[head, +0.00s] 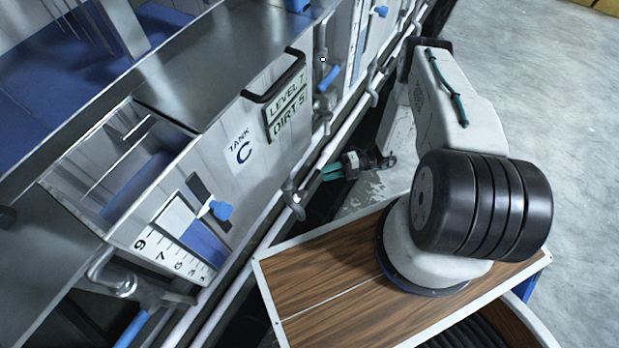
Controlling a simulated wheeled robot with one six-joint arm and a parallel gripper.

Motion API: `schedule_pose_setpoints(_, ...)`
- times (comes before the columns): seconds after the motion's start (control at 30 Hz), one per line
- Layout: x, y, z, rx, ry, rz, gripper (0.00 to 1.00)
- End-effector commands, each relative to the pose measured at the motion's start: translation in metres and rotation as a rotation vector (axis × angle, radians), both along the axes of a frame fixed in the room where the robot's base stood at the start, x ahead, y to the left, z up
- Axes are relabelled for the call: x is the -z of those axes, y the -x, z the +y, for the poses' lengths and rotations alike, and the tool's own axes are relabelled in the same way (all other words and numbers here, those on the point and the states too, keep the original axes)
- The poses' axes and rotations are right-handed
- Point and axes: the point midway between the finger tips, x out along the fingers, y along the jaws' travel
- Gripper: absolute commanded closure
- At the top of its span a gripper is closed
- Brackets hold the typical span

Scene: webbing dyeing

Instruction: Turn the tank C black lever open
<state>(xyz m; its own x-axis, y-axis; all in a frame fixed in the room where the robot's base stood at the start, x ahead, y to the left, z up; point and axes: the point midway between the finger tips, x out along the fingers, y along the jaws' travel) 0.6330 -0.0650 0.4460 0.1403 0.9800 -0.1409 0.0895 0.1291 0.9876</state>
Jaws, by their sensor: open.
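Tank C (216,150) is a grey metal tank on the left, marked with a "TANK C" label (240,148). I cannot clearly make out a black lever on it; its lower pipework is small and partly dark. A black bar handle (299,66) is at its upper edge, above the "LEVEL 7" and "DIRT 5" plates. A pipe fitting (293,196) sits on the white pipe below the label. My gripper (331,172) is open and points left toward the pipes, to the right of that fitting and apart from it. Its fingertips are small and hard to see.
Another blue handle (329,77) is on the pipework further back. White pipes (262,222) run along the tank front. Open concrete floor (550,110) lies to the right.

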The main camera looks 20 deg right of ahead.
Motion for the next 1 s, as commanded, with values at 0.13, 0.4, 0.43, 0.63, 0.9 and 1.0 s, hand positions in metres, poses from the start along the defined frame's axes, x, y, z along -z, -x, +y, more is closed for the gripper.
schedule_pose_setpoints(0.13, 0.000, -0.003, 0.004, 0.016, -0.013, 0.065, 0.59)
schedule_pose_setpoints(0.4, 0.005, -0.008, 0.044, 0.013, -0.014, 0.072, 0.59)
schedule_pose_setpoints(0.43, 0.005, -0.008, 0.048, 0.012, -0.014, 0.072, 0.59)
schedule_pose_setpoints(0.63, 0.009, -0.012, 0.071, 0.013, -0.014, 0.069, 0.59)
schedule_pose_setpoints(0.9, 0.009, -0.013, 0.077, 0.015, -0.013, 0.068, 0.59)
schedule_pose_setpoints(1.0, 0.009, -0.013, 0.077, 0.015, -0.013, 0.068, 0.61)
